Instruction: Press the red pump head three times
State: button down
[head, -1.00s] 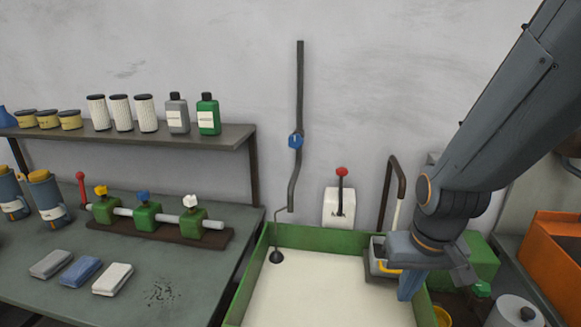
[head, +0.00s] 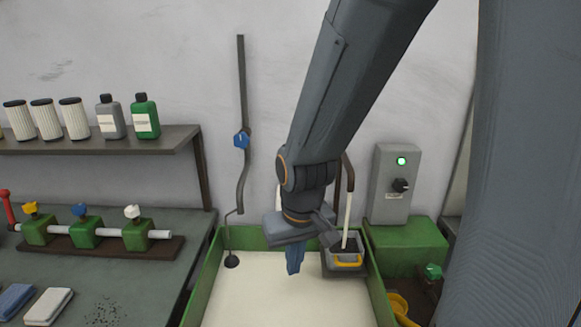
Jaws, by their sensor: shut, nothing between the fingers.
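The red pump head stood on a white dispenser on the wall a second ago; my arm now hides it. Only a thin sliver of the white dispenser (head: 279,197) shows beside the arm's wrist joint. My gripper (head: 294,268) points down over the cream-coloured basin, in front of the dispenser in the picture. Its blue fingers are shut and empty. How far it is from the pump head cannot be told.
The green-rimmed basin (head: 202,282) lies below my gripper. A blue-valved pipe (head: 241,140) runs down the wall. A grey switch box (head: 394,185) shows a green light. The bench (head: 190,222) is left.

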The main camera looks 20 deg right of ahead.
jog(key=w+d+r+t+h+b, duration=0.1)
jog(key=w+d+r, duration=0.3)
jog(key=w, duration=0.8)
jog(key=w+d+r+t+h+b, duration=0.2)
jog(key=w+d+r, duration=0.3)
jog(key=w, duration=0.7)
jog(key=w+d+r+t+h+b, duration=0.1)
jog(key=w+d+r+h+b, duration=0.2)
jog(key=w+r, duration=0.5)
jog(key=w+d+b, duration=0.1)
jog(key=w+d, duration=0.1)
jog(key=w, duration=0.2)
jog(key=shift+r+n+t, duration=0.15)
jog(key=shift+n+t, duration=0.25)
jog(key=shift+w, duration=0.1)
notch_tip(320, 180, down, 7)
jog(key=b, duration=0.5)
jog(key=shift+f, duration=0.2)
jog(key=shift+f+b, duration=0.75)
jog(key=shift+f, duration=0.15)
jog(key=shift+f+b, duration=0.3)
jog(key=shift+b, duration=0.35)
